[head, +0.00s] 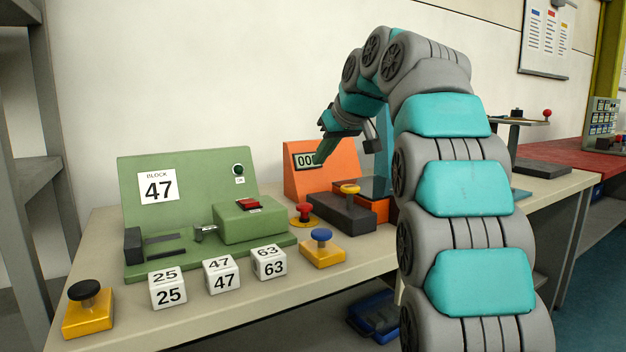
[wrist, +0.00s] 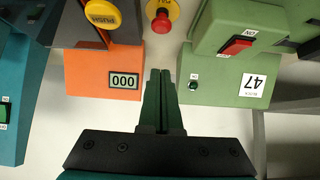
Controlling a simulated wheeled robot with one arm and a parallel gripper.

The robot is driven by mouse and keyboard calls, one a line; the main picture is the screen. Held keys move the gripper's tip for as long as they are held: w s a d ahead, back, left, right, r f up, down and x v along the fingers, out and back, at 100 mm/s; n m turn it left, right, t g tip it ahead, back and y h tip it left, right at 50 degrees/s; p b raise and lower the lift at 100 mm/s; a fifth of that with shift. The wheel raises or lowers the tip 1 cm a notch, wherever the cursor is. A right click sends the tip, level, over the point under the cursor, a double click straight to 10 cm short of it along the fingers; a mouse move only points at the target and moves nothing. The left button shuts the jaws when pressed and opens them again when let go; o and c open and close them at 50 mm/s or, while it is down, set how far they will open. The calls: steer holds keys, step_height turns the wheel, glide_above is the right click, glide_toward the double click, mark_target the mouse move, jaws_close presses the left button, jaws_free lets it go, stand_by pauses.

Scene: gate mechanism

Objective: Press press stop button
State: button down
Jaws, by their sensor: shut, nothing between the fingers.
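A red mushroom button (head: 304,209) on a yellow round base stands on the table between the green machine and the orange machine. It also shows in the wrist view (wrist: 160,21) at the top, beyond my fingertips. It looks like the stop button, but no label on it is readable. My gripper (head: 321,156) is in front of the orange machine's display, above the button and apart from it. In the wrist view my gripper (wrist: 160,72) has its two green fingers together, with nothing between them.
The orange machine (head: 293,178) shows 000 and has a yellow button (head: 350,188) on a dark block. The green machine (head: 185,170) has a red switch (head: 249,204) and a block 47 sign. Numbered cubes (head: 221,275), a blue button (head: 321,236) and a black button (head: 84,291) line the front.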

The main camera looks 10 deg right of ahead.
glide_above(305, 205)
steer(key=s, duration=0.1)
step_height(305, 205, down, 7)
steer(key=shift+s+d+r, duration=0.1)
steer(key=shift+s+d, duration=0.05)
steer(key=shift+f, duration=1.95)
steer(key=shift+f+b, duration=0.85)
steer(key=shift+f, duration=0.15)
steer(key=shift+r, duration=0.1)
step_height(305, 205, up, 5)
steer(key=shift+s+p, duration=0.1)
steer(key=shift+p, duration=1.05)
steer(key=v, duration=0.9)
steer(key=shift+s+b, duration=0.2)
steer(key=shift+b, duration=0.15)
